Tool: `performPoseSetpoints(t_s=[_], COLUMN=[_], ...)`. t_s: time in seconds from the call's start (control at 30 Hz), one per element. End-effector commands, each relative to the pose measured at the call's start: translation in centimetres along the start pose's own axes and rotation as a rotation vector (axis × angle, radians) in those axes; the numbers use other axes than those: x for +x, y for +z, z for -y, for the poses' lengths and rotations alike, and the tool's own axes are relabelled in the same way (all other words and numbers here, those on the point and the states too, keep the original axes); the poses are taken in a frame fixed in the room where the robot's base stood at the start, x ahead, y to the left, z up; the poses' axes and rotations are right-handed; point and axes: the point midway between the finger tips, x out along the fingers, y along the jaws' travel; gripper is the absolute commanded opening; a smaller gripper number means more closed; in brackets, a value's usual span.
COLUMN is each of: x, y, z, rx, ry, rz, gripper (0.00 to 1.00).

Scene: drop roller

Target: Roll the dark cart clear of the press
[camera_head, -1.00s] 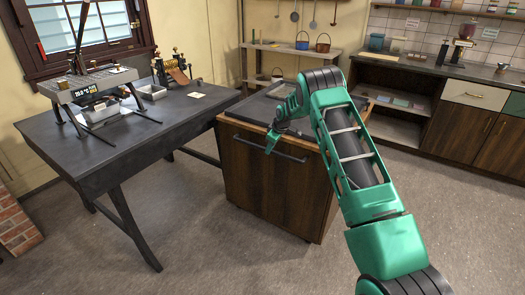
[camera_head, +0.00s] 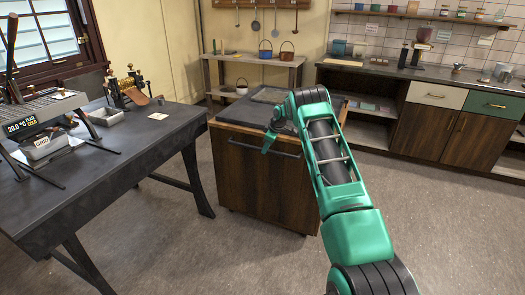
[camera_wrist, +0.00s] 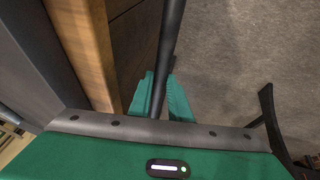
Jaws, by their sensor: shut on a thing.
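The dark cart (camera_head: 250,185) is a dark wooden cabinet with a grey top and light wood edging. It stands upright on the floor, right of the desk. My gripper (camera_head: 268,146) is at its front top edge, shut on its dark handle bar (camera_head: 237,145). In the wrist view the bar (camera_wrist: 172,40) runs between the green fingers (camera_wrist: 161,95), beside the cart's wooden edge (camera_wrist: 85,45). A lever device with a temperature display (camera_head: 24,125), which may be the press, stands on the desk at left. My arm hides part of the cart's top and right side.
The dark desk (camera_head: 130,155) is close on the cart's left, its leg (camera_head: 195,185) near the cart's side. A roller device (camera_head: 130,90) sits on the desk. A shelf (camera_head: 225,75) and counter (camera_head: 415,75) stand behind. Floor in front and right is open.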

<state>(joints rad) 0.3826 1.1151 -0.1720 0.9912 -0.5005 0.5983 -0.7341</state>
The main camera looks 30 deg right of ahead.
Motion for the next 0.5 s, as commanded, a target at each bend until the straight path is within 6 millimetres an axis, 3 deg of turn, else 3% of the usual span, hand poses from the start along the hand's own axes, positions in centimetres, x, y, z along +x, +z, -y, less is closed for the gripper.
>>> performPoseSetpoints(t_s=[0.47,0.5], x=[-0.2,-0.2], y=[0.3,0.3], z=[-0.7,-0.7], rx=[0.0,0.0], ry=[0.002,0.002], rz=[-0.016,-0.017], gripper=[0.0,0.24])
